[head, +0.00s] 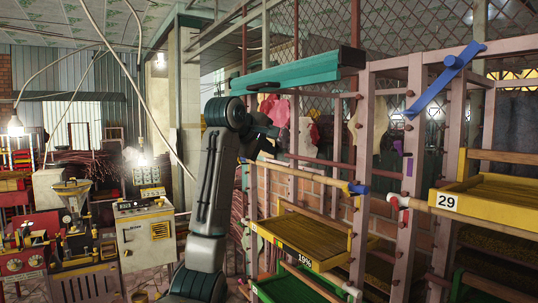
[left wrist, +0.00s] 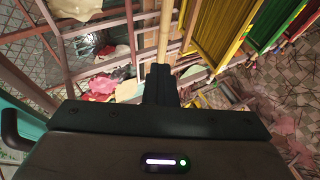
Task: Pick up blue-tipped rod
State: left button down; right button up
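The blue-tipped rod (head: 315,176) is long and tan, with a blue end (head: 359,189) at its right. It lies roughly level across the front of the wooden rack. My left gripper (head: 268,150) is at the rod's left part in the head view. In the left wrist view the fingers (left wrist: 160,78) are close together and in line with the tan rod (left wrist: 165,32), which runs out beyond their tips. The fingers look shut on it, but the contact itself is hidden. My right gripper is in neither view.
A teal beam (head: 290,73) is above the gripper. A blue bar (head: 445,77) slants at upper right. A white-tipped rod (head: 397,202) is close by. Machines (head: 145,235) stand left.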

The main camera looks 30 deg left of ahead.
pick_arm(q)
jog(key=c, duration=2.2)
grip_release()
jog(key=shift+w+a+f, duration=0.25)
jog(key=shift+w, duration=0.1)
jog(key=c, duration=1.8)
grip_release()
jog(key=o, duration=1.4)
jog(key=shift+s+d+r, duration=0.1)
jog(key=shift+s+r, duration=0.05)
jog(key=shift+s, duration=0.1)
jog(key=shift+c, duration=0.2)
jog(key=shift+w, duration=0.1)
jog(key=shift+w, duration=0.1)
